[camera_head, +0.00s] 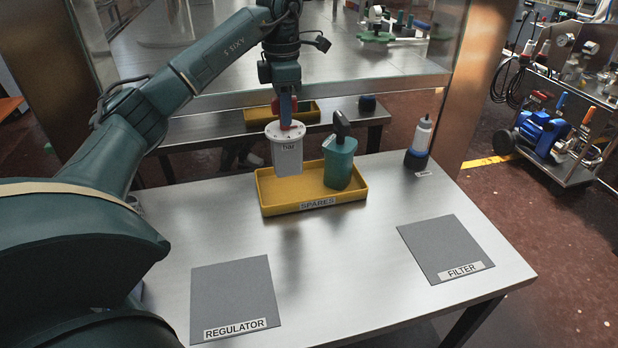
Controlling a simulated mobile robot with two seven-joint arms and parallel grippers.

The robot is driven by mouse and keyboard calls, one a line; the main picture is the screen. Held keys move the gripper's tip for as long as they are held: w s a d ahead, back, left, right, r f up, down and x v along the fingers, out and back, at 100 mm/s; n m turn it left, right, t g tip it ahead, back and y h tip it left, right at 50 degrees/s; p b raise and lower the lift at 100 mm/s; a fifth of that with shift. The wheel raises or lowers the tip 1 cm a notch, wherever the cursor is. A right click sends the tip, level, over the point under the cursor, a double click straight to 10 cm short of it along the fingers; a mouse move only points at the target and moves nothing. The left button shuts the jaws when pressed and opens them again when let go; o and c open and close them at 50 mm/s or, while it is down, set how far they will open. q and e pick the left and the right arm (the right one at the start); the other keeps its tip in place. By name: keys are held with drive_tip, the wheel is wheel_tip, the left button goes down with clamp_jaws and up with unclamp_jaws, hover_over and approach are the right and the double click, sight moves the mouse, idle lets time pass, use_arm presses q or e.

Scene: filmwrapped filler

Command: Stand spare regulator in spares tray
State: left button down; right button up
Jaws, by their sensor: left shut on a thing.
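My left gripper (286,122) comes down from above and is shut on the top of a pale grey canister marked "bar" (288,160), which looks like the spare regulator. The canister is upright, with a round white flange on top. It is over the left half of the yellow spares tray (314,204); I cannot tell whether its base touches the tray floor. A teal block with a dark handle (339,165) stands in the tray's right half, apart from the canister. My right gripper is not in view.
A grey mat labelled REGULATOR (235,290) lies front left, and one labelled FILTER (445,245) lies right; both are empty. A white bottle with a dark blue base (420,142) stands at the back right. A glass panel (330,60) rises behind the table.

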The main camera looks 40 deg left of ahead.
sight(287, 148)
use_arm(q)
drive_tip(key=shift+w+a, duration=0.3)
drive_tip(key=shift+w, duration=0.05)
wheel_tip(287, 148, down, 10)
drive_tip(key=shift+r, duration=0.15)
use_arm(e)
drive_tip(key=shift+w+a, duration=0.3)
use_arm(q)
drive_tip(key=shift+f, duration=0.2)
drive_tip(key=c, duration=1.3)
unclamp_jaws()
wheel_tip(287, 148, up, 12)
drive_tip(key=shift+r, duration=0.15)
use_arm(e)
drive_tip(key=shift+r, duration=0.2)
